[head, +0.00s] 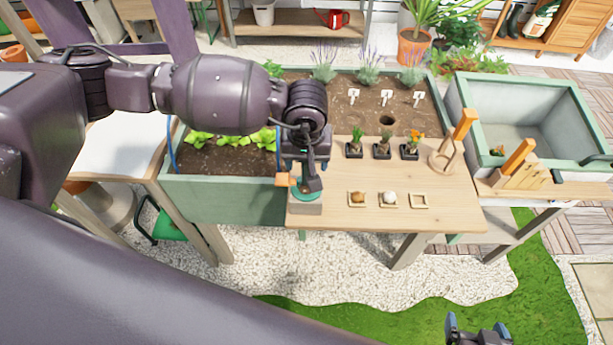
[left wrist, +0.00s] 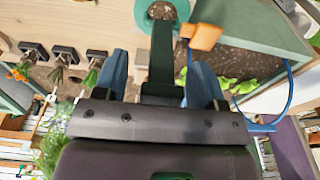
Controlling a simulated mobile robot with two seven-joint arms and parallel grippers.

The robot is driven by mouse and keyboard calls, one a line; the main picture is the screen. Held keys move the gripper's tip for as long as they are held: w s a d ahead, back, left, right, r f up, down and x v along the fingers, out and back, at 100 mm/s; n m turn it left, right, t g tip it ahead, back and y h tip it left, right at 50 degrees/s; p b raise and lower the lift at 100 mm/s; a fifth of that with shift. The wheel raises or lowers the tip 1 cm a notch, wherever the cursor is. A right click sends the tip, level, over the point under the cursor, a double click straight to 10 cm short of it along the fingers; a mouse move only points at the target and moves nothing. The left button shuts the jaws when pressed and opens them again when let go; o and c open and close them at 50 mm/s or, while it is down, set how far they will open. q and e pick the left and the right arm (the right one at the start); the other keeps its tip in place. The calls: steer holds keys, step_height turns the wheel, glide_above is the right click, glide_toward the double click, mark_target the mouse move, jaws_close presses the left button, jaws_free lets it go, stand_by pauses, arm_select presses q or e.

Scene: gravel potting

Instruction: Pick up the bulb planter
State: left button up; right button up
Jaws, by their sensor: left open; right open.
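A dark green bar runs from the ring between my fingers. My left gripper (head: 303,165) is over the tool, with its blue fingers (left wrist: 158,80) open on either side of the bar. The fingers hide part of the tool. My right gripper (head: 478,325) is open and empty at the bottom edge.
The table (head: 340,222) holds potted seedlings (head: 382,149), small square trays (head: 419,201), two of them filled, and a wooden ring stand (head: 444,158) with an orange-handled tool. A planter bed (head: 225,205) is behind and left. A green-rimmed basin (head: 540,95) is at right.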

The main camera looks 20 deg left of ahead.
steer(key=shift+w, duration=0.1)
arm_select(q)
steer(key=c, duration=1)
arm_select(e)
steer(key=shift+w+a+r, duration=0.1)
steer(key=shift+w+r, duration=0.1)
steer(key=shift+w, duration=0.1)
arm_select(q)
steer(key=shift+r, duration=0.1)
